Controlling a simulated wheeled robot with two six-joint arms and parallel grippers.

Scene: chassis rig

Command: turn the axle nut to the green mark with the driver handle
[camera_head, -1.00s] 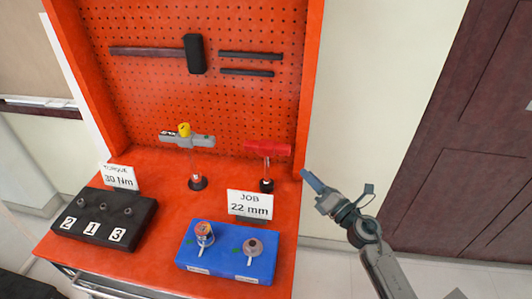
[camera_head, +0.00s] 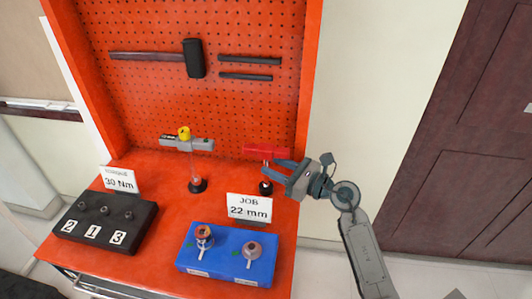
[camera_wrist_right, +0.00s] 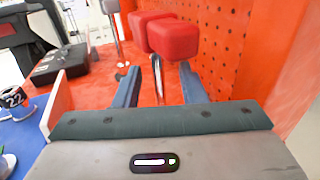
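A red T-shaped handle (camera_head: 266,149) stands upright on its shaft at the right of the orange bench. A grey T-shaped tool with a yellow knob (camera_head: 187,142) stands left of it. My right gripper (camera_head: 272,169) is open around the red handle's shaft, below its crossbar. In the right wrist view, the shaft shows between the spread fingers (camera_wrist_right: 158,82), apart from both, under the red crossbar (camera_wrist_right: 172,38). A blue block (camera_head: 222,266) carries two round nut-like fittings, left (camera_head: 204,233) and right (camera_head: 252,249), with small green marks beside them. My left gripper is out of view.
A "JOB 22 mm" card (camera_head: 249,207) stands between the red handle and the blue block. A black socket block (camera_head: 140,226) numbered 2, 1, 3 and a "30 Nm" card (camera_head: 119,180) are at left. The pegboard (camera_head: 230,105) rises behind.

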